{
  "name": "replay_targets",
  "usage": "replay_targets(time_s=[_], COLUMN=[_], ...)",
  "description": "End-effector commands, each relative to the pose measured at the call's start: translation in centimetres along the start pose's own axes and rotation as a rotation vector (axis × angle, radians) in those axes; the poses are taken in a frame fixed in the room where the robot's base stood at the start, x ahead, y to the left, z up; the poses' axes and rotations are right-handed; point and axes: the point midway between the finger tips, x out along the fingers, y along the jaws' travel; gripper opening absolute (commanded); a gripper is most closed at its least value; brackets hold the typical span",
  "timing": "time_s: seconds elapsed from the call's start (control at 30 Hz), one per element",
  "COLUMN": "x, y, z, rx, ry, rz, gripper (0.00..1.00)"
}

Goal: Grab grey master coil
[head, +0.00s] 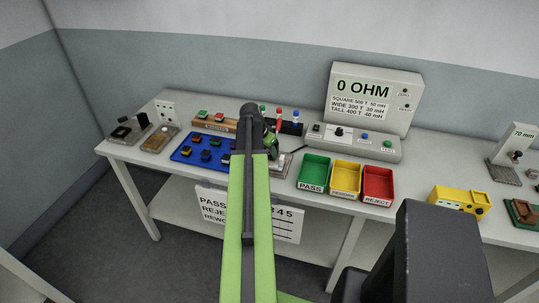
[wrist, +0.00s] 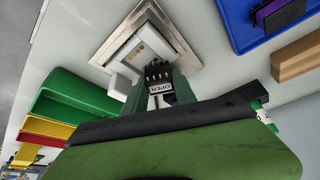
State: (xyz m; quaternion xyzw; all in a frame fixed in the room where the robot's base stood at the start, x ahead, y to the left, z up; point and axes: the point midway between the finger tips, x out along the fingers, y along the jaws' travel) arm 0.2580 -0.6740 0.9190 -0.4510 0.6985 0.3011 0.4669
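I cannot pick out a grey master coil for certain in either view. A wooden rack (head: 228,127) at the back of the bench holds small pieces with green and red tops; its label is too small to read. My gripper (head: 270,143) is over the middle of the bench, near a test fixture (head: 286,168) that my arm partly hides. In the wrist view, the fixture (wrist: 112,45) is a metal plate with a white block and gold contacts.
A blue tray (head: 183,153) with several dark coils lies left of my arm. Green (head: 314,170), yellow (head: 346,177) and red (head: 378,184) bins stand right of it. A grey meter (head: 375,95) reading "0 OHM" stands behind. A yellow box (head: 460,201) is farther right.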

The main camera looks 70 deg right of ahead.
Motion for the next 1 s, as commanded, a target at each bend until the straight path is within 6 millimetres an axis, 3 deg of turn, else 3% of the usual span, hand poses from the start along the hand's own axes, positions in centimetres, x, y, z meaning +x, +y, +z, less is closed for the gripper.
replay_targets(time_s=[0.03, 0.23, 0.6, 0.9, 1.0], x=[0.0, 0.0, -0.5, -4.7, -5.4], y=[0.0, 0.0, 0.0, 0.0, 2.4], z=[0.0, 0.0, -0.2, -2.0, -2.8], rx=[0.0, 0.0, 0.001, 0.001, 0.004], ry=[0.0, 0.0, 0.0, 0.0, 0.0], rz=[0.0, 0.0, 0.001, 0.001, 0.003], gripper=[0.24, 0.0, 0.0, 0.0, 0.0])
